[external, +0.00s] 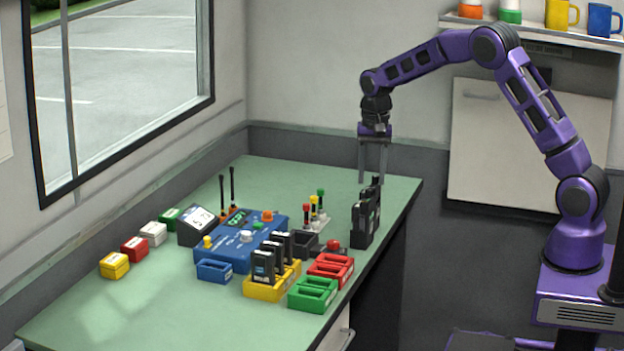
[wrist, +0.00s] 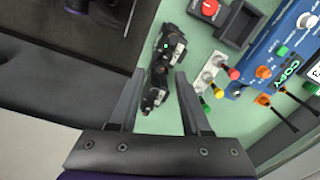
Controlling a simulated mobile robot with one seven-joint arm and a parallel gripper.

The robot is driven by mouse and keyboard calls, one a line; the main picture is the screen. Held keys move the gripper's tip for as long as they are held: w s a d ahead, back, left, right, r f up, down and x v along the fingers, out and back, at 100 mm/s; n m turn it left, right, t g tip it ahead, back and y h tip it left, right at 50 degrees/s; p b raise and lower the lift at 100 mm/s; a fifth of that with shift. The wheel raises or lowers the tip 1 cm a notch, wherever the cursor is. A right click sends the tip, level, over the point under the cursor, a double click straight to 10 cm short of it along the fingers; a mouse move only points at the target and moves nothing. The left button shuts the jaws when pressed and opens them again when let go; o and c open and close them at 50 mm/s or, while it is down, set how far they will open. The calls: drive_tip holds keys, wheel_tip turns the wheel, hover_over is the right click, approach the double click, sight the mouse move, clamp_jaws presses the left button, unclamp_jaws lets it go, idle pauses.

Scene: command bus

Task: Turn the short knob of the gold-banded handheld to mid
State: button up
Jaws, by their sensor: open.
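A cluster of upright black handhelds (external: 364,222) stands near the right edge of the green table. In the wrist view the black handhelds (wrist: 161,72) show from above, with small light patches and a green light. I cannot make out a gold band or tell the short knob and its setting. My gripper (external: 373,179) is open and empty, pointing down just above and behind the cluster. In the wrist view its fingers (wrist: 158,76) are apart, with the handhelds showing between and beyond the tips.
A blue console (external: 236,250) with colored knobs fills the middle. Several colored levers (external: 315,212) stand left of the handhelds. The table's far right corner is clear.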

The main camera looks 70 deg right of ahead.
wheel_tip(320, 180, up, 15)
drive_tip(key=p, duration=0.1)
drive_tip(key=shift+s, duration=0.3)
